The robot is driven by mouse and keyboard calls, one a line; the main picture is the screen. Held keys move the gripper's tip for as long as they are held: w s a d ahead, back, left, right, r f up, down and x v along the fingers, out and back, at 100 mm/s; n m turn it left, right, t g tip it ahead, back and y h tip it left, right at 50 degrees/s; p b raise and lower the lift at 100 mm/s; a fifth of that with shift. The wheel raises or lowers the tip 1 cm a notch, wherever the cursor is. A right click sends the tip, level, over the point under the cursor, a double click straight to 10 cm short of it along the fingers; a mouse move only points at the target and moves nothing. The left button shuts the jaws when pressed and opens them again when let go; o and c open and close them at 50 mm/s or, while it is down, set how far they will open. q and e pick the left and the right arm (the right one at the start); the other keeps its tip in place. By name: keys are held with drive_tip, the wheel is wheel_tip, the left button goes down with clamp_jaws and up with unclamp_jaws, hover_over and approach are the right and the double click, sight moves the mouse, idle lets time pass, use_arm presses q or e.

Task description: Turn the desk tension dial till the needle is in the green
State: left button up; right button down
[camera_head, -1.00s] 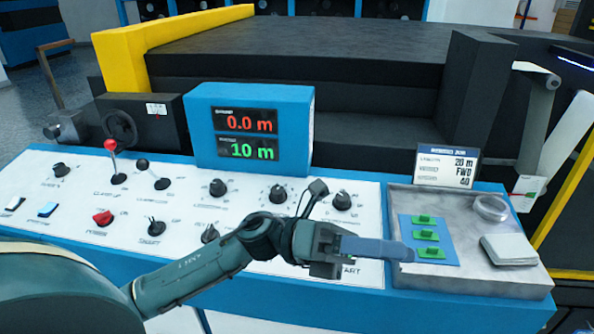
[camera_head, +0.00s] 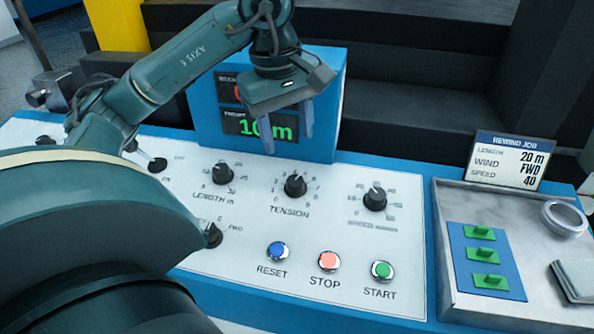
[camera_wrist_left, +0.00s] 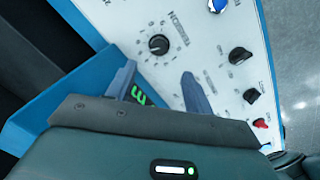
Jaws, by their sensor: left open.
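The tension dial (camera_head: 295,185) is a black knob with a number scale, between the length and speed dials on the white panel (camera_head: 330,228). It also shows in the left wrist view (camera_wrist_left: 159,44), just beyond the fingertips. My left gripper (camera_head: 287,141) is open and empty above and behind the dial, in front of the blue display box. Its two fingers (camera_wrist_left: 158,75) point down toward the panel and do not touch the dial. I see no needle gauge or green band in these views. My right gripper is out of view.
The blue display box (camera_head: 208,105) stands behind the dials, partly hidden by my left gripper. The length dial (camera_head: 222,173) and speed dial (camera_head: 374,199) flank the tension dial. Reset, stop (camera_head: 328,261) and start buttons lie in front. A grey tray (camera_head: 447,235) is at the right.

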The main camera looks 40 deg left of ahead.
sight(295, 181)
use_arm(q)
drive_tip(key=f, duration=0.7)
drive_tip(key=w+f+b, duration=0.1)
drive_tip(key=f, duration=0.2)
drive_tip(key=shift+w+d+f, duration=0.1)
drive_tip(key=shift+d+f, duration=0.1)
drive_tip(key=shift+f, duration=0.2)
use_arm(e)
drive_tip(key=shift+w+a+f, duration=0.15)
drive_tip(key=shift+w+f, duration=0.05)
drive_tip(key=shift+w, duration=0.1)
use_arm(q)
drive_tip(key=shift+c, duration=0.3)
